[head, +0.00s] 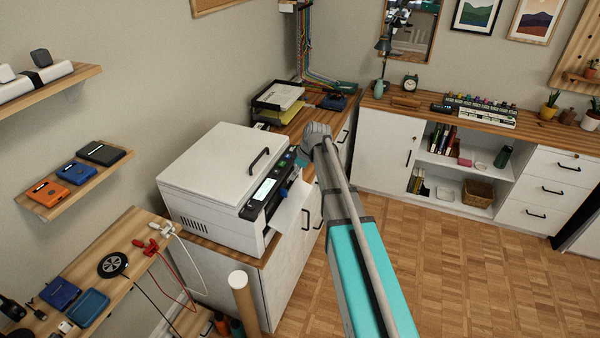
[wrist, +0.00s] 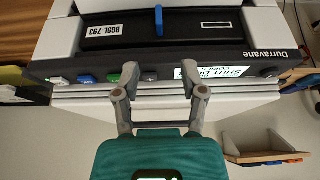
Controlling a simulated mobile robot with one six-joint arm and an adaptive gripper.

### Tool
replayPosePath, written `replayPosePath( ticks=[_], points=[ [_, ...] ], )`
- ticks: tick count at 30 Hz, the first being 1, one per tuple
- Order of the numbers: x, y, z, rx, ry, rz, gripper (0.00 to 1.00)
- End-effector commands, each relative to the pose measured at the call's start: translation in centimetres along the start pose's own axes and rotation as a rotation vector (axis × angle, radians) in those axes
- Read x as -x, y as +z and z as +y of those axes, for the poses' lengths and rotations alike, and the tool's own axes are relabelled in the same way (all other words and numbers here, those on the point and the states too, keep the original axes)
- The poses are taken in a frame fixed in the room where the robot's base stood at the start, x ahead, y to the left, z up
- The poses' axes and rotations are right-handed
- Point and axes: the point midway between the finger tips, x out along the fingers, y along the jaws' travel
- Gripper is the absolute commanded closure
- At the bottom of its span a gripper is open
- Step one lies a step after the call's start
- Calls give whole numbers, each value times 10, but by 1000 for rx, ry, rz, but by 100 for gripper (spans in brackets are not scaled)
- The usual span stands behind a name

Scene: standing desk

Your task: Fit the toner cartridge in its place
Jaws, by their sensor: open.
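The white printer (head: 215,190) stands on the wooden-topped cabinet with its white front flap (head: 290,208) open. In the wrist view a black cartridge (wrist: 120,30) with a printed label and a blue tab (wrist: 158,20) sits in the printer's front opening. I cannot tell how deep it is seated. A blue part (head: 283,191) also shows at the opening in the head view. My gripper (wrist: 161,91) is open and empty, its fingers apart in front of the printer's panel and lid. In the head view my gripper (head: 312,143) is beyond the printer's right end, its fingertips hard to see.
The control panel (head: 266,189) has a lit display and coloured buttons. A wall shelf (head: 75,185) holds orange, blue and black units. A paper tray (head: 280,95) stands behind the printer. A workbench (head: 125,230) with cables is at left. The floor at right is clear.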

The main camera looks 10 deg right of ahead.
Motion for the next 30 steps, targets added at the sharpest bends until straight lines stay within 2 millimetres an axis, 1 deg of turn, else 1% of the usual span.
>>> replayPosePath(
  ticks=[1,30],
  points=[
    [-8,1,0,0,0,0,46],
    [-86,1,0,1,0,0,46]
  ],
)
